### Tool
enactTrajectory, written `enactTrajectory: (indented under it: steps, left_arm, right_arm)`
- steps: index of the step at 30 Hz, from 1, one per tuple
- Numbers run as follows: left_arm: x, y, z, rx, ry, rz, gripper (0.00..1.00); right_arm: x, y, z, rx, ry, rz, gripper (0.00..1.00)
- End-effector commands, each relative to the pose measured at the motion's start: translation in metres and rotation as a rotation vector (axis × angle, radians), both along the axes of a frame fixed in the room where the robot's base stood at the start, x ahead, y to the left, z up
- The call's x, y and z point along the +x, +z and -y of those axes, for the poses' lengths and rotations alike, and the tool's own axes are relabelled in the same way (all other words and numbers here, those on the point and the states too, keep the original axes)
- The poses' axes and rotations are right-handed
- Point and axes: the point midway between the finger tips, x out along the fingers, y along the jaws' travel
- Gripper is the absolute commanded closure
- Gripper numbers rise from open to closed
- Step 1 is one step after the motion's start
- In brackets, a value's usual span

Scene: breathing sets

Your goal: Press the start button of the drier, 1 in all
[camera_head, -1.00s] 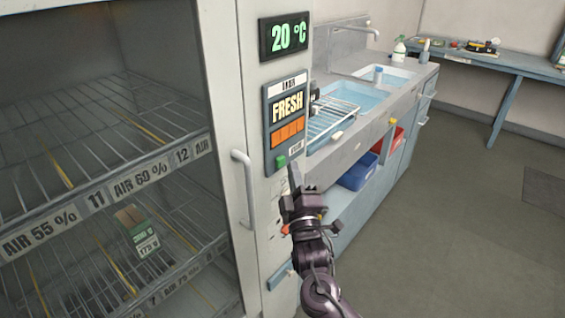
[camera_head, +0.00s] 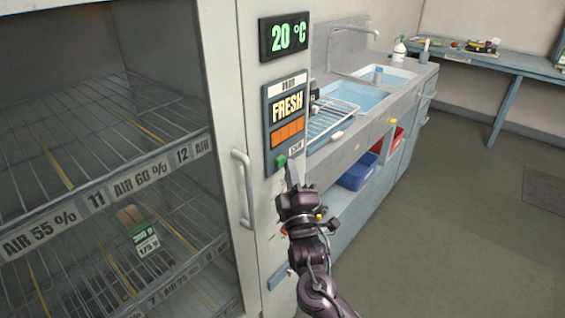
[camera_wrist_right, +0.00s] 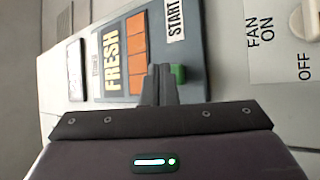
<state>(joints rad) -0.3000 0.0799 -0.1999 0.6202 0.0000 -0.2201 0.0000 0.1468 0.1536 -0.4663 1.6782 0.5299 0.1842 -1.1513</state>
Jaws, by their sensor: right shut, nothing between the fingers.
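The drier (camera_head: 222,60) is the tall pale cabinet at the left in the head view. Its control panel (camera_head: 268,120) reads FRESH and has orange blocks. The green start button (camera_head: 281,161) sits at the panel's lower left in the head view. In the right wrist view the green button (camera_wrist_right: 178,75) shows beside the START label. My right gripper (camera_head: 292,165) is shut and empty, its fingertips close to the button. In the right wrist view the fingertips (camera_wrist_right: 160,70) are just left of the button; I cannot tell whether they touch the panel. My left gripper is not in view.
The drier's door handle (camera_head: 244,188) stands out left of my right arm. A sink counter (camera_head: 352,148) with a wire rack is to the right. A fan switch plate (camera_wrist_right: 268,60) shows in the right wrist view. The floor at right is open.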

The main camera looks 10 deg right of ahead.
Motion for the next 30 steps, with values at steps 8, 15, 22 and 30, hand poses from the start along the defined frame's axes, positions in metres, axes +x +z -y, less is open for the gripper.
enactTrajectory:
  steps: [8, 15, 22, 30]
  left_arm:
    - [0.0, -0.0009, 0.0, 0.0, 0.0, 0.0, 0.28]
    - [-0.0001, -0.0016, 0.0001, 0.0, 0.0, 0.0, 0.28]
    - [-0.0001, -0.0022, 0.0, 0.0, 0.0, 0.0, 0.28]
    - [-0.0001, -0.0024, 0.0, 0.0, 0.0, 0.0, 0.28]
  right_arm:
    - [0.0028, 0.0001, -0.0022, 0.0, 0.0, 0.0, 1.0]
    - [0.005, 0.0003, -0.004, 0.001, 0.0, 0.001, 1.0]
    - [0.0071, 0.0001, -0.0057, 0.001, 0.0, 0.0, 1.0]
    - [0.0081, 0.0001, -0.0067, 0.0, 0.001, 0.0, 1.0]
